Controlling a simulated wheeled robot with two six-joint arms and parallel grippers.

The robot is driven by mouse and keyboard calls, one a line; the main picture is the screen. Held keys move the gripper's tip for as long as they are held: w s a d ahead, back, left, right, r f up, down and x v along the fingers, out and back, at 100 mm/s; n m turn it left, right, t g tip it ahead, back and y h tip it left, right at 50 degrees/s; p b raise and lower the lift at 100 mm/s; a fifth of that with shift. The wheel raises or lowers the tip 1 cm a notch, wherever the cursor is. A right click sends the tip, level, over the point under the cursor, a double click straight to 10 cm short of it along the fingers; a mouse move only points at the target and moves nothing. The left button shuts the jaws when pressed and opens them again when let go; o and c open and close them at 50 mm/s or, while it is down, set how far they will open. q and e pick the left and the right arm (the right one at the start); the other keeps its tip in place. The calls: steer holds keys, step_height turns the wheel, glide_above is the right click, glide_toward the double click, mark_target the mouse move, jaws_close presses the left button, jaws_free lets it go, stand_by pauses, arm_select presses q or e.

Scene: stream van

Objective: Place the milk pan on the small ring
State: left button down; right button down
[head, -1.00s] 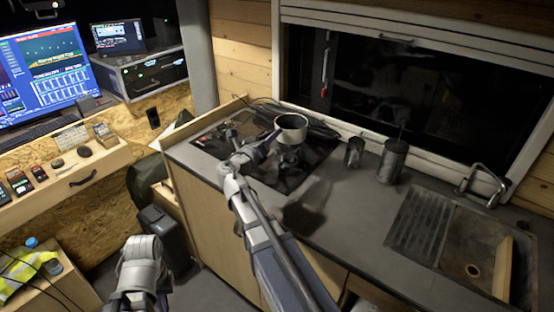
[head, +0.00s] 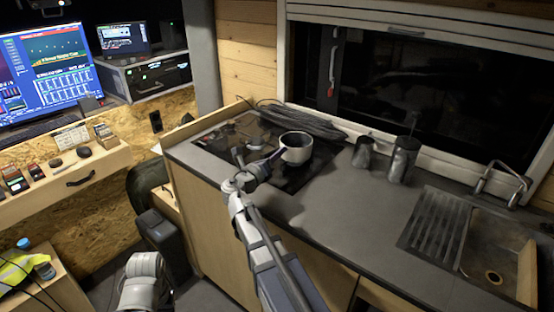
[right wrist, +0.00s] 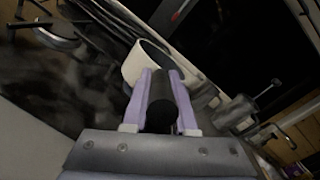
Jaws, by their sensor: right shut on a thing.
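The milk pan (head: 297,149), pale with a dark inside, is upright over the right part of the black hob (head: 212,142). My right gripper (head: 262,168) is shut on its handle from the near left side. In the right wrist view the dark handle (right wrist: 161,100) lies between the two purple fingers, with the pale pan body (right wrist: 140,62) just beyond them. I cannot tell whether the pan's base touches the hob. The small ring cannot be made out clearly; the pan and gripper cover part of the hob. My left gripper is not in view.
A metal mug (head: 363,154) and a taller canister (head: 403,160) stand right of the hob. Dark cables (head: 310,122) lie behind it by the window. The sink (head: 490,260) is at the far right. The counter (head: 350,215) in front of the mug is clear.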

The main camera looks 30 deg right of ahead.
steer(key=shift+f, duration=0.15)
steer(key=c, duration=0.7)
jaws_free()
steer(key=shift+r, duration=0.3)
steer(key=v, duration=1.2)
steer(key=shift+s, duration=0.1)
